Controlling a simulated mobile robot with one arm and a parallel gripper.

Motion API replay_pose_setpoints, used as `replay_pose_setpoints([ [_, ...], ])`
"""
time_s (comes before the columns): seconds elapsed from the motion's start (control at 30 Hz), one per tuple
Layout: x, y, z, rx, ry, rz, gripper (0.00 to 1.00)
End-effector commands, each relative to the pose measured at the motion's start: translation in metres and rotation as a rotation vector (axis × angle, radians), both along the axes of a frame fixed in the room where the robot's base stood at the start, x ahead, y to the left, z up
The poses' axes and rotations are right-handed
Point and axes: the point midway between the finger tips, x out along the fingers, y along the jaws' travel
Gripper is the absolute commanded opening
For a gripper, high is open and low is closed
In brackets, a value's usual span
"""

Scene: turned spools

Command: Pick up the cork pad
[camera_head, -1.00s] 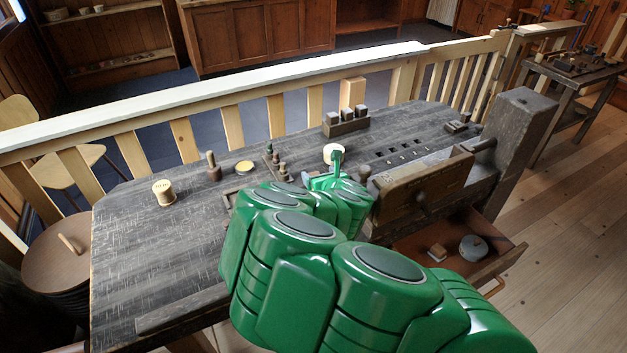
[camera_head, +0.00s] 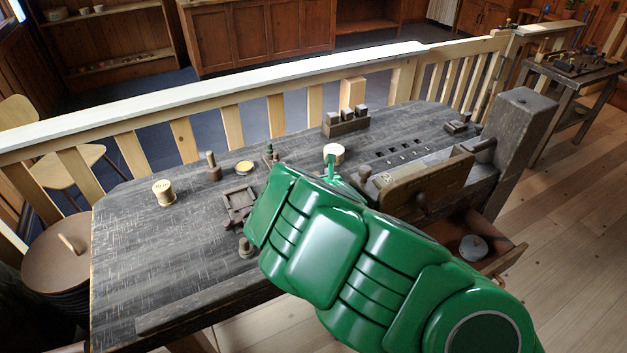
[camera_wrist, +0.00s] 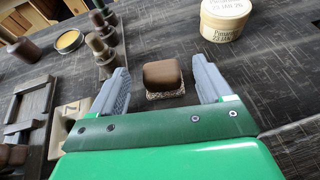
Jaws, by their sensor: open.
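In the wrist view a small brown rounded block (camera_wrist: 163,73) sits on a speckled, cork-like base (camera_wrist: 166,95) on the dark bench; this looks like the cork pad. My gripper (camera_wrist: 160,68) is open, with one grey finger on each side of the pad and visible gaps between. The pad is not held. In the head view my gripper (camera_head: 331,172) is low over the bench, and the pad cannot be made out there.
A lettered cream tub (camera_wrist: 224,17) stands just beyond the right finger. Wooden pegs (camera_wrist: 101,48) and a frame (camera_wrist: 28,110) lie to the left. A yellow-topped tin (camera_head: 244,167) and a spool (camera_head: 163,193) stand farther left. An upright board (camera_head: 425,187) is on the right.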

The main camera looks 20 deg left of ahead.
Motion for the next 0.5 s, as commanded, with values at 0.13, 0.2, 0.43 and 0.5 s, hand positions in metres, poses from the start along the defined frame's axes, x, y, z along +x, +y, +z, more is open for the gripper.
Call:
replay_pose_setpoints([
  [0.13, 0.012, 0.009, -0.007, 0.001, 0.002, 0.000, 0.79],
  [0.2, 0.016, 0.012, -0.010, 0.001, 0.003, 0.000, 0.79],
  [0.43, 0.025, 0.017, -0.013, -0.001, 0.001, -0.001, 0.79],
  [0.5, 0.025, 0.018, -0.013, -0.001, 0.001, -0.001, 0.79],
])
